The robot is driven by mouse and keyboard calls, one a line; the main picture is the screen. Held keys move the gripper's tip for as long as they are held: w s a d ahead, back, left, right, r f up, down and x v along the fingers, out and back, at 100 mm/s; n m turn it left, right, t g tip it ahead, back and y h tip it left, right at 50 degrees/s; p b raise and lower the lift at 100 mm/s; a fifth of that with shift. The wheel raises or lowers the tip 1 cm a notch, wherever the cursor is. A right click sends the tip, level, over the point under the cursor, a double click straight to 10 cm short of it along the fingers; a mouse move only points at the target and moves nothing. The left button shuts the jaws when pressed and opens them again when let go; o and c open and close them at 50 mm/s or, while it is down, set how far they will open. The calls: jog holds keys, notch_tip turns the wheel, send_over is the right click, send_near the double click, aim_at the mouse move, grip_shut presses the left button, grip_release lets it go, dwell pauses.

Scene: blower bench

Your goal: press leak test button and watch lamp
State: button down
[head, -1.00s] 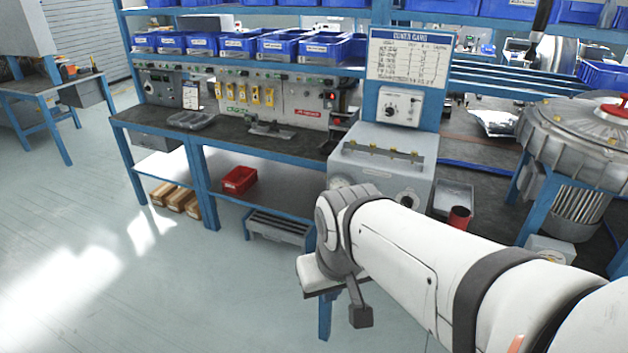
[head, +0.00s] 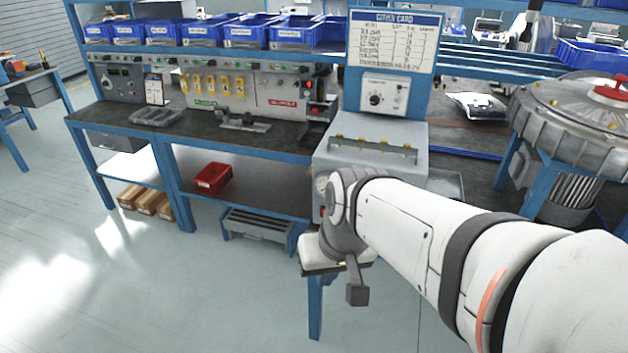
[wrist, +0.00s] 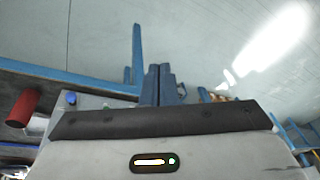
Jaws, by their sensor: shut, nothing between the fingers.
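The grey test box (head: 405,132) stands at the right end of the bench, with a dial panel (head: 384,95) above it. A round gauge and a small red spot on its front are partly hidden by my arm. A small red light (head: 308,85) shows on the bench's back panel. Below it is a red-topped dark unit (head: 318,109). Their labels are too small to read, so I cannot tell which part is the leak test button or its lamp.
Blue bins line the upper shelf. A large blower housing (head: 570,115) stands at the right. A red cylinder (wrist: 22,108) is at the left of the wrist view. The floor at left is clear.

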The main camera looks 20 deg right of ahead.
jog(key=w+a+f+m+t+y+b, duration=0.1)
jog(key=w+f+m+t+y+b, duration=0.45)
jog(key=w+f+m+b, duration=0.5)
jog(key=w+d+f+m+t+h+b, duration=0.2)
jog(key=w+d+f+m+b, duration=0.1)
jog(key=d, duration=0.5)
jog(key=w+d+f+m+t+h+b, duration=0.3)
jog(key=w+d+f+m, duration=0.3)
jog(key=d+f, duration=0.2)
jog(key=shift+w+f+b, duration=0.2)
jog(key=shift+w+b, duration=0.2)
jog(key=shift+b, duration=0.15)
jog(key=shift+d, duration=0.1)
jog(key=w+d+p, duration=0.3)
jog(key=w+d, duration=0.2)
jog(key=w, duration=0.2)
jog(key=shift+w, duration=0.15)
